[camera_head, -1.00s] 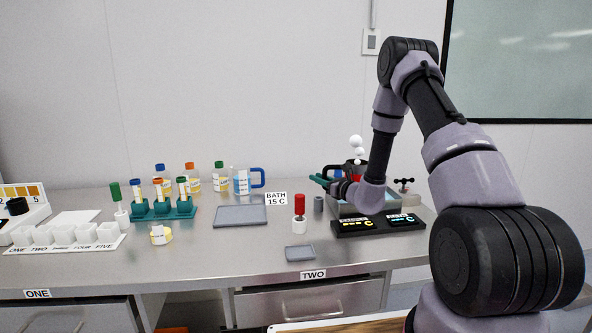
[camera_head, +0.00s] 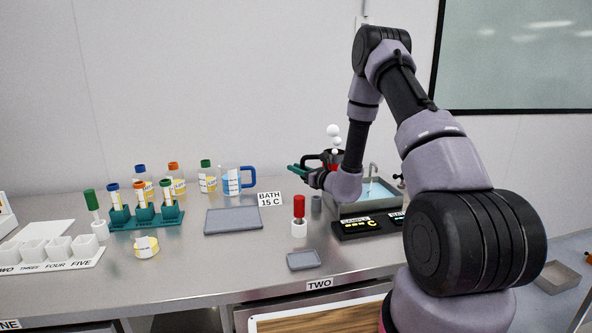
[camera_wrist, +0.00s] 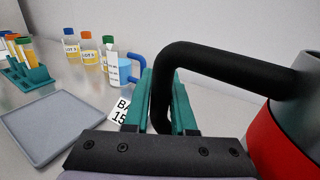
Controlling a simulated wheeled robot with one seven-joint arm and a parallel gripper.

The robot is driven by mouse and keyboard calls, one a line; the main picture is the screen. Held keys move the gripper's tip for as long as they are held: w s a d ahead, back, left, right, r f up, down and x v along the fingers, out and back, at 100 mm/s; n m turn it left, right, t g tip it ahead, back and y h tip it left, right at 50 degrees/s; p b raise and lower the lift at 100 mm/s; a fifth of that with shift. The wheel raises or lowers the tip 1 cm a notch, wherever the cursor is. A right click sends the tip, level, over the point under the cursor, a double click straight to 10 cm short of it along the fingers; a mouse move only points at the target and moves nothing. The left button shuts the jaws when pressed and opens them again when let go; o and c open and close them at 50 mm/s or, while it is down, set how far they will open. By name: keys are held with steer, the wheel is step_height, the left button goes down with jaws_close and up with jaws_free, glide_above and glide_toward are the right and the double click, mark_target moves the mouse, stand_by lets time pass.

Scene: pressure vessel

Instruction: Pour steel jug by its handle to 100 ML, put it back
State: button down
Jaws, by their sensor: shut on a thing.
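The steel jug (camera_wrist: 297,112) has a red lower band and a black handle (camera_wrist: 203,55). The teal fingers of my gripper (camera_wrist: 163,100) are shut on that handle. In the head view the jug (camera_head: 334,166) is held above the back right of the bench, partly hidden by my arm. My gripper (camera_head: 303,172) is left of its body. A clear measuring jug (camera_head: 231,180) with a blue handle stands on the bench to the left, with blue at its lower part; it also shows in the wrist view (camera_wrist: 112,70). Its fill level is too small to read.
A grey tray (camera_head: 234,221) lies before the measuring jug, beside the BATH 15 C sign (camera_head: 270,198). A water bath (camera_head: 378,193) stands right of the jug. A red-topped marker (camera_head: 299,212), bottles (camera_head: 207,177) and a teal tube rack (camera_head: 146,216) are nearby.

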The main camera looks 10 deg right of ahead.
mark_target(312, 158)
steer(key=shift+d+r+m+t+y, duration=0.15)
steer(key=shift+d+r+m+t, duration=0.5)
steer(key=shift+r+m, duration=0.3)
steer(key=shift+d+r+m+t+y, duration=0.15)
steer(key=shift+d+r+m+t, duration=0.45)
steer(key=shift+r+m, duration=0.3)
steer(key=shift+s+d+r+m+t, duration=0.1)
steer(key=shift+d+r+m+t, duration=0.4)
steer(key=shift+d+m, duration=0.35)
steer(key=shift+d+r+m+t, duration=0.3)
steer(key=shift+d+r+m, duration=0.3)
steer(key=shift+r, duration=0.15)
steer(key=shift+d+r+m+t, duration=0.25)
steer(key=shift+d+r+m, duration=0.3)
steer(key=shift+r, duration=0.2)
steer(key=shift+s+d+r+m+t+h, duration=0.1)
steer(key=shift+d+r+m+t+h, duration=0.2)
steer(key=shift+r+m, duration=0.25)
steer(key=shift+d+r+m+t+h, duration=0.2)
steer(key=shift+d+r+m+h, duration=0.2)
steer(key=shift+r, duration=0.25)
stand_by(0.4)
steer(key=shift+d+r+m+t+h, duration=0.25)
steer(key=shift+d+m+t+h, duration=0.1)
steer(key=shift+m, duration=0.3)
steer(key=shift+d+r+m+t+h, duration=0.25)
steer(key=shift+d+m, duration=0.05)
steer(key=shift+m, duration=0.35)
